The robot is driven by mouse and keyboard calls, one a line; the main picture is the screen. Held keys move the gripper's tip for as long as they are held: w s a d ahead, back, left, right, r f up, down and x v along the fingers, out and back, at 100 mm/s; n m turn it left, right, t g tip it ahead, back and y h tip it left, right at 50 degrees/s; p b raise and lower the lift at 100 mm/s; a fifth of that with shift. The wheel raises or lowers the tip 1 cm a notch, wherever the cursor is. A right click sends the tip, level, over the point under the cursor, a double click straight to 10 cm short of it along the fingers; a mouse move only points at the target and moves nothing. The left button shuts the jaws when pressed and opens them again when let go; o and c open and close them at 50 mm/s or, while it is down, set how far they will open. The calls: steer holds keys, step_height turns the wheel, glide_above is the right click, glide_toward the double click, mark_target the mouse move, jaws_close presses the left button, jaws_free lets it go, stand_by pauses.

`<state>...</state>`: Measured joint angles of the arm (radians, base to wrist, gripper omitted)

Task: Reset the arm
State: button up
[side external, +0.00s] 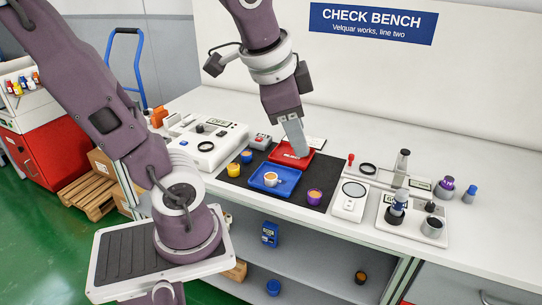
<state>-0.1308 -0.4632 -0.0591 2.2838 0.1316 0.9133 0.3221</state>
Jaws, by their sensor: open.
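My gripper (300,150) points down over the red tray (310,160) on the bench. Its fingers are seen edge-on and their tips are close to the tray; I cannot tell whether they touch it. It is open and I see nothing held in it. A small white piece lies in the red tray beside the fingertips. In front of it, a blue tray (262,186) holds a small white part with an orange middle (271,177). Both trays are on a black mat (285,195).
A white instrument (208,143) is at left; a scale (350,201) and a fixture with bottles (415,221) are at right.

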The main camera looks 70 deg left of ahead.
steer(key=s+d+f+n+t+h, duration=0.1)
steer(key=s+d+n, duration=0.2)
steer(key=s, duration=0.3)
steer(key=shift+s+d+f+n+h, duration=0.2)
steer(key=shift+d+f+n+h, duration=0.1)
steer(key=shift+d+f+h, duration=0.15)
stand_by(0.6)
